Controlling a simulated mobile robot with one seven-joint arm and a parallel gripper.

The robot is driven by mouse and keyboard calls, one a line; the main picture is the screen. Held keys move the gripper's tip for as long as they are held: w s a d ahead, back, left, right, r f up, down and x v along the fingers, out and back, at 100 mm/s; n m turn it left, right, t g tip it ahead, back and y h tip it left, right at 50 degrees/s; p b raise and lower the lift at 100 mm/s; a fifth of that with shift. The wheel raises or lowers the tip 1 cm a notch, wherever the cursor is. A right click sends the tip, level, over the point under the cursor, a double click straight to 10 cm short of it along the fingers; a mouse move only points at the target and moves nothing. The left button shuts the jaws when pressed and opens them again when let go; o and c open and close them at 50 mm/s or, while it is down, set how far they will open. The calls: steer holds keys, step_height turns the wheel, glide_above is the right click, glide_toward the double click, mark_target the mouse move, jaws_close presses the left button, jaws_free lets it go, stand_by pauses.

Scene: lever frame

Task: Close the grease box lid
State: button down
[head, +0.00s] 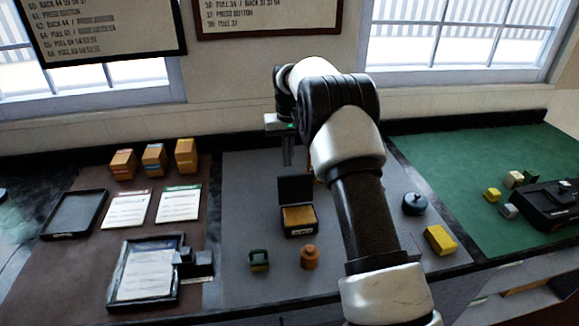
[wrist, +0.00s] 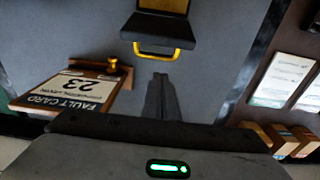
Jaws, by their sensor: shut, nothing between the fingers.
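The grease box (head: 299,218) stands on the grey middle mat, a small dark box with a yellow-brown inside. Its dark lid (head: 295,189) stands raised at the back edge. In the wrist view the lid (wrist: 158,28) is at the top, with a yellow handle (wrist: 157,51) along its near edge. My gripper (head: 288,162) points down behind and above the raised lid. In the wrist view its fingers (wrist: 161,78) are together and empty, just short of the handle and apart from it.
A fault card (wrist: 75,93) marked 23 stands beside my gripper. An orange-brown pot (head: 309,257) and a green block (head: 259,261) are in front of the box. A dark round pot (head: 414,204) and yellow block (head: 440,240) lie right of my arm.

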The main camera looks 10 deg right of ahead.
mark_target(294, 186)
steer(key=s, duration=0.3)
steer(key=shift+f, duration=0.3)
steer(key=shift+s, duration=0.4)
steer(key=shift+b, duration=0.35)
